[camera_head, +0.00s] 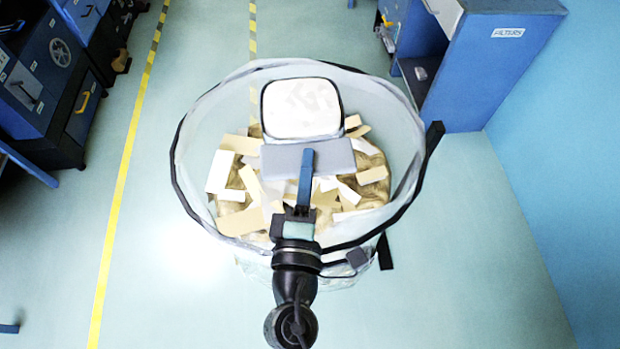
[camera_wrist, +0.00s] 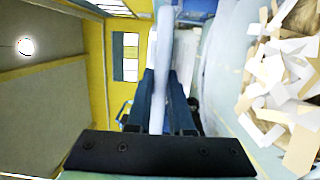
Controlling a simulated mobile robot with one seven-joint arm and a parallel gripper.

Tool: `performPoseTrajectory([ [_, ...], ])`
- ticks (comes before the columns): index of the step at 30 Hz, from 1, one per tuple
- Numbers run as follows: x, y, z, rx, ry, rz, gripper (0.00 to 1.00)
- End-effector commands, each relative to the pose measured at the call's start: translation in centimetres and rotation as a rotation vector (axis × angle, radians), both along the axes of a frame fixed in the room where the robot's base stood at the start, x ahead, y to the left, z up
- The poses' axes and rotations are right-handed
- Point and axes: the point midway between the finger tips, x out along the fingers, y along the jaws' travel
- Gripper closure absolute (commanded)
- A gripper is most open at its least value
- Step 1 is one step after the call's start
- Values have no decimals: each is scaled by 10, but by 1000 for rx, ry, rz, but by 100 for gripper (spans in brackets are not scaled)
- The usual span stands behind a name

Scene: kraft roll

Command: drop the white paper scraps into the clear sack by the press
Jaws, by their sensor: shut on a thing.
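The clear sack (camera_head: 208,130) stands open below my gripper, with a dark-edged round mouth. Cream, white and brown paper pieces (camera_head: 240,212) lie inside it. They also show at the right of the wrist view (camera_wrist: 290,100). My gripper (camera_head: 306,156) is over the sack mouth, shut on a flat whitish piece (camera_head: 336,156), which I take for the white paper scraps. In the wrist view it stands nearly edge-on between the two blue fingers of my gripper (camera_wrist: 160,85). How far it hangs above the sack's contents is hard to tell.
A white rounded panel (camera_head: 302,108) with a dark outline shows just beyond the held piece. A blue cabinet (camera_head: 490,70) marked FILTERS stands at the back right. Dark blue drawer units (camera_head: 50,75) stand at the left. The floor left of the sack, with its yellow line (camera_head: 122,180), is clear.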

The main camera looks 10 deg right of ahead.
Motion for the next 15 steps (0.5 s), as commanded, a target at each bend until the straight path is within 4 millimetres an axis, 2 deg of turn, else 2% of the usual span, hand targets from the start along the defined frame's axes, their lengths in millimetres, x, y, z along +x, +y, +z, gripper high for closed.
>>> performPoseTrajectory([
  [9,38,0,-9,0,-4,0,100],
  [15,54,0,-14,0,-4,0,100],
])
